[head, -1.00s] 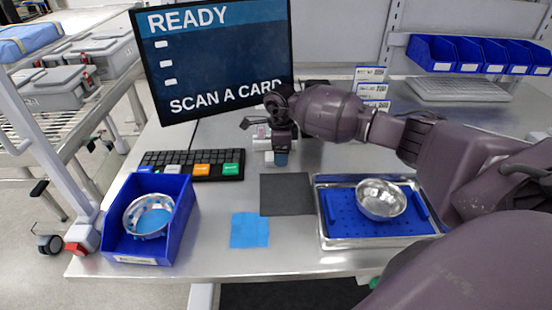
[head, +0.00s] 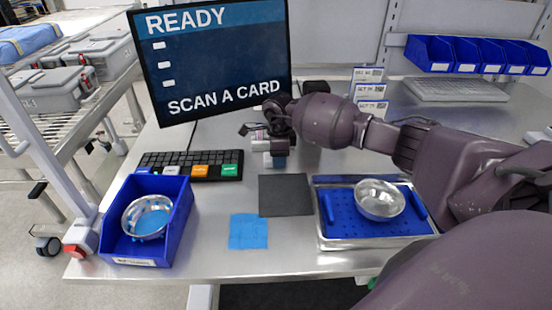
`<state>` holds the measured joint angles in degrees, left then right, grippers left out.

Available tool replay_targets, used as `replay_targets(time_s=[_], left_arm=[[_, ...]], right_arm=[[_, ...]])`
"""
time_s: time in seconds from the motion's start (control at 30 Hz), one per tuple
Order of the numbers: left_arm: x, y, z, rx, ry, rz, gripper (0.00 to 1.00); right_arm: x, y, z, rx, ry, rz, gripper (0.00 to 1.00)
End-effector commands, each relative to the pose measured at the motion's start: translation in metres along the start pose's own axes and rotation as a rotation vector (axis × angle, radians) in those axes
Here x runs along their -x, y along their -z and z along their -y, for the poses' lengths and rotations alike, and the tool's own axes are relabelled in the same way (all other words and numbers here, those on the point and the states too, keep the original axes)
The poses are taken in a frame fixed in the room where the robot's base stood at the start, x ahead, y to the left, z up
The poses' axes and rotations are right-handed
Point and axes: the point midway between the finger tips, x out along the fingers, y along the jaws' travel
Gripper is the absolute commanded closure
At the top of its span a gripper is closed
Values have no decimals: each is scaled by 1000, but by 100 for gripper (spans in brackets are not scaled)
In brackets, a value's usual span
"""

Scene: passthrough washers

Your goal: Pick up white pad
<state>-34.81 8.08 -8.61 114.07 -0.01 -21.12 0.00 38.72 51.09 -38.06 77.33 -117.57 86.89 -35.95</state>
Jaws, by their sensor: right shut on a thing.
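My right gripper (head: 279,160) points down at the back middle of the metal table, in front of the monitor. It is shut on a small whitish thing (head: 268,160) at its fingertips, which I take for the white pad. The fingers hide much of it, so its shape and whether it touches the table are unclear. Another small pale pink and white item (head: 259,138) shows just behind and left of the fingers. My left gripper is not in view.
A keyboard (head: 162,159) and a blue bin (head: 114,236) holding a metal bowl (head: 147,217) are left. In front lie a dark mat (head: 285,195) and a blue cloth (head: 248,231). A tray (head: 330,243) with a bowl (head: 379,200) is right, beneath my arm.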

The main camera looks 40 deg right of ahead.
Motion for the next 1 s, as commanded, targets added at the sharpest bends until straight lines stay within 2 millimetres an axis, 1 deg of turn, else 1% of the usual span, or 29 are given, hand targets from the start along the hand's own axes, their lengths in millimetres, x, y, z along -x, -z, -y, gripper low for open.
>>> replay_targets(time_s=[0.17, 0.27, 0.37, 0.7, 0.8, 0.9, 1.0], left_arm=[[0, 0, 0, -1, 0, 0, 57], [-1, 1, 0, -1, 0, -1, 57], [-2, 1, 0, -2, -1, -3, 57], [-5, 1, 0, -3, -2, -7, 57], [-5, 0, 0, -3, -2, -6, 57], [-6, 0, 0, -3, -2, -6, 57], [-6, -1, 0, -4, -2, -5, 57]], right_arm=[[11, 0, 1, 0, 3, 0, 75], [26, 0, 1, 1, 5, 1, 75], [47, 0, 2, 0, 5, 1, 75], [134, 0, 1, 1, 4, 1, 75], [156, 0, 1, 0, 4, 1, 75], [173, 0, 0, 1, 3, 1, 75], [186, 0, 0, 0, 2, 0, 75]])
